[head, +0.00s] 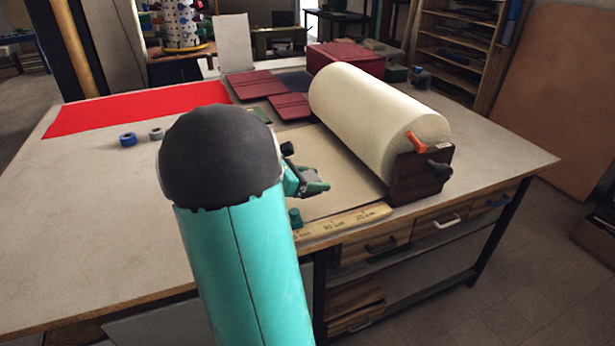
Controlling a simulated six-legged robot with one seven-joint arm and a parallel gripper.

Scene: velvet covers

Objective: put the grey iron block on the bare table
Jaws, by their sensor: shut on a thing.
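My gripper (312,186) shows just right of my teal and black arm, low over the cream board on the table. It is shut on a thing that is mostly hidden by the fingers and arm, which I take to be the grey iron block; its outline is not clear. No other grey block shows plainly. The bare table (85,200) is a wide pale top, open on the left and in front of the red cloth. Whether the held thing touches the surface beneath cannot be told.
A red cloth (140,108) lies at the back left. A blue ring (127,139) and a grey ring (156,133) lie near it. A large cream roll (375,115) on a dark wooden stand is to the right. Dark red covers (290,105) lie behind; a ruler strip (345,222) runs along the front.

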